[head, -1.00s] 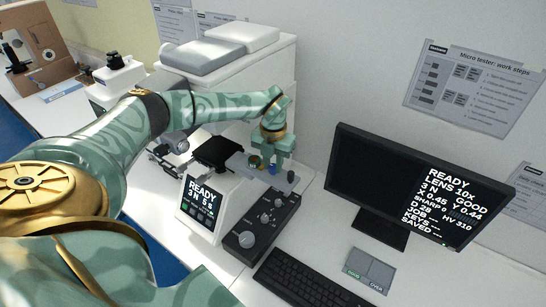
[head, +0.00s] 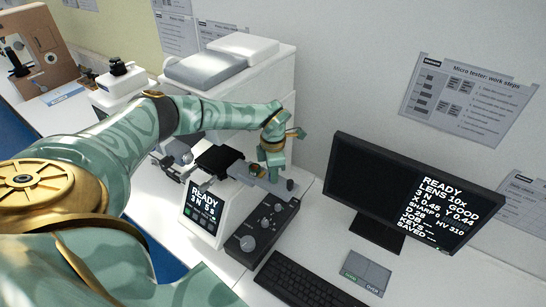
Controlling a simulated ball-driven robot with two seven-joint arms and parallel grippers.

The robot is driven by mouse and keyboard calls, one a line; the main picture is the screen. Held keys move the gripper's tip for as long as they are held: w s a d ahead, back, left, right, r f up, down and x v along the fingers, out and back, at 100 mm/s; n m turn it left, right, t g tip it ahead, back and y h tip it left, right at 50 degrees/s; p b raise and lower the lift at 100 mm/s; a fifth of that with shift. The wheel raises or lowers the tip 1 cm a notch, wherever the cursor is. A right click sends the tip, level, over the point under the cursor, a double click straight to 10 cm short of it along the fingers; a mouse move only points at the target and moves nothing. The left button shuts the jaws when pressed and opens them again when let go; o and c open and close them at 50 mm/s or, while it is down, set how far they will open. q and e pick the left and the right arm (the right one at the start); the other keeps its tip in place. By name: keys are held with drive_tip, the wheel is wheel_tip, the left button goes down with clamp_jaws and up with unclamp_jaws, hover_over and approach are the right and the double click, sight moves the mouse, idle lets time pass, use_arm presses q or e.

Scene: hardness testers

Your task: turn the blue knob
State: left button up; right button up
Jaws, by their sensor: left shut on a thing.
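The micro tester (head: 206,213) stands on the white bench, with a small lit screen on its front. A grey bar (head: 240,172) with small knobs runs along its right side. My left gripper (head: 273,174) reaches down to this bar from above and is shut on the blue knob, which its fingers hide. A dark knob (head: 290,184) stands just right of the fingers. My right gripper is not in view.
A black control box (head: 262,228) with grey knobs sits in front of the bar. A keyboard (head: 300,283), a monitor (head: 405,190) and a two-part grey pad (head: 366,272) lie to the right.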

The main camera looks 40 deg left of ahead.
use_arm(q)
drive_tip(key=m, duration=0.3)
drive_tip(key=shift+r+m+p, duration=0.1)
drive_tip(key=shift+m+p, duration=0.2)
drive_tip(key=shift+p, duration=0.05)
drive_tip(key=shift+m, duration=1.5)
drive_tip(key=shift+w, duration=0.1)
drive_tip(key=o, duration=1)
wheel_tip(320, 180, up, 16)
drive_tip(key=b, duration=0.1)
